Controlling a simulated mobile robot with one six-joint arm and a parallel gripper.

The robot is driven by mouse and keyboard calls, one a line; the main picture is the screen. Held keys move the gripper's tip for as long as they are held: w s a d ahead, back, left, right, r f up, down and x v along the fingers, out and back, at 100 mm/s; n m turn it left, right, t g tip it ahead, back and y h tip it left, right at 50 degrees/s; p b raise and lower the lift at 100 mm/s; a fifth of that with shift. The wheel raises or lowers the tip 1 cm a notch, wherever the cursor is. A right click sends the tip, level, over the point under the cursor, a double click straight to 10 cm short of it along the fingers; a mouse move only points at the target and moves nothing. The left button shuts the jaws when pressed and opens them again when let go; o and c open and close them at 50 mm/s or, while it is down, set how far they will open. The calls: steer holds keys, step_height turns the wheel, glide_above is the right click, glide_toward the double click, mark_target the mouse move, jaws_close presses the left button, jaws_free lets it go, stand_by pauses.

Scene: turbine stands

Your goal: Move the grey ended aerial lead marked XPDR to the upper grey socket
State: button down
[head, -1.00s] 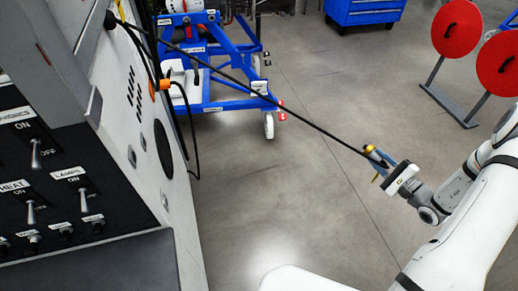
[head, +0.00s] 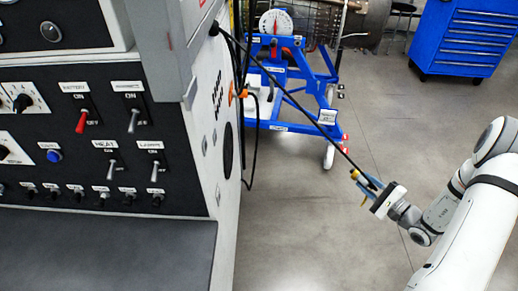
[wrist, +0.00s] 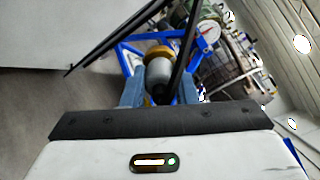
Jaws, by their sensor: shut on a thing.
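My gripper (head: 368,184) is out over open floor at the right of the head view. Its blue fingers are shut on a lead end (wrist: 158,76), a grey cylinder with a gold-yellow ring, seen in the wrist view. A long black lead (head: 290,98) runs from the held end up to the top of the console's side panel (head: 205,95). No XPDR marking can be read. I cannot make out the upper grey socket in either view.
The black-faced switch console (head: 100,150) fills the left. Another cable with an orange end (head: 240,92) hangs by its side panel. A blue wheeled stand (head: 315,90) and a blue tool cabinet (head: 465,40) stand behind. The floor between is clear.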

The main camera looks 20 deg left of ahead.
steer(key=shift+w, duration=0.1)
steer(key=s+a+r+n+g+y, duration=0.2)
steer(key=s+a+r+n+g, duration=0.15)
steer(key=a+r, duration=0.4)
steer(key=s+a+r+n+g+y, duration=0.15)
steer(key=a+r+g, duration=0.35)
steer(key=a, duration=0.6)
steer(key=s+a+r+n+g, duration=0.2)
steer(key=s+a+r+g, duration=0.1)
steer(key=s+a, duration=0.3)
steer(key=s+a+r+n+g+h, duration=0.1)
steer(key=s+a+r+n+g, duration=0.2)
steer(key=s+a+r, duration=0.3)
steer(key=s+a+g, duration=0.1)
steer(key=a, duration=0.3)
steer(key=shift+n, duration=0.3)
steer(key=shift+s+h, duration=0.25)
steer(key=shift+s, duration=0.05)
steer(key=shift+b+x, duration=0.8)
steer(key=shift+b, duration=0.3)
